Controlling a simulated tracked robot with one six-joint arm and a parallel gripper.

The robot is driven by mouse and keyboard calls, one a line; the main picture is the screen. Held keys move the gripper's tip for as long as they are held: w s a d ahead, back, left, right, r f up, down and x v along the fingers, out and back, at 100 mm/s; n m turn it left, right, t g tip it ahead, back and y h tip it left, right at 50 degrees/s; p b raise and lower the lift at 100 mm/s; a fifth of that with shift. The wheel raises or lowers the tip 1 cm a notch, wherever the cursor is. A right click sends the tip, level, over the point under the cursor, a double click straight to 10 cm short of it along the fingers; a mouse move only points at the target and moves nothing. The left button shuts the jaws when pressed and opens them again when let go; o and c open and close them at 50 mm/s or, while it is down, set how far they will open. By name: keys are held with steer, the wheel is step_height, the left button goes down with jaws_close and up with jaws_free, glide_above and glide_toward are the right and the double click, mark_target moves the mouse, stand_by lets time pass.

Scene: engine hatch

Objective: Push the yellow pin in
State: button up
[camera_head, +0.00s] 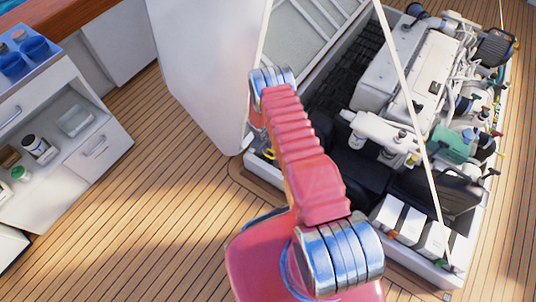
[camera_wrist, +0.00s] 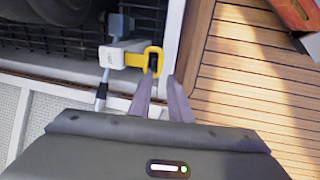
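The yellow pin (camera_wrist: 153,59) shows in the wrist view as a loop-shaped yellow handle on a white block (camera_wrist: 112,57) with a metal rod, at the edge of the hatch. My gripper (camera_wrist: 161,77) reaches up from below in that view. Its two fingers stand apart with a gap between them and nothing visibly held. The left fingertip is right at the lower end of the yellow loop; I cannot tell if it touches. In the head view a small yellow bit (camera_head: 269,154) shows beside my red arm, which hides the gripper.
The open hatch holds a white engine (camera_head: 400,80) with hoses and a green part (camera_head: 451,143). A raised white hatch lid (camera_head: 208,60) and a thin white strut (camera_head: 405,80) stand near my arm. A white cabinet (camera_head: 75,130) is at left. Wooden deck (camera_head: 150,210) lies clear between.

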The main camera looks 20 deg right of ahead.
mark_target(268, 156)
steer(key=shift+w+d+f, duration=0.15)
steer(key=shift+d+f, duration=0.05)
steer(key=shift+f, duration=1.3)
steer(key=shift+w+d+f, duration=0.1)
steer(key=shift+d+f, duration=0.15)
steer(key=shift+f, duration=1.2)
steer(key=shift+w+d+f, duration=0.15)
steer(key=shift+d+f, duration=0.05)
steer(key=shift+f, duration=1.3)
steer(key=shift+c, duration=0.7)
jaws_close()
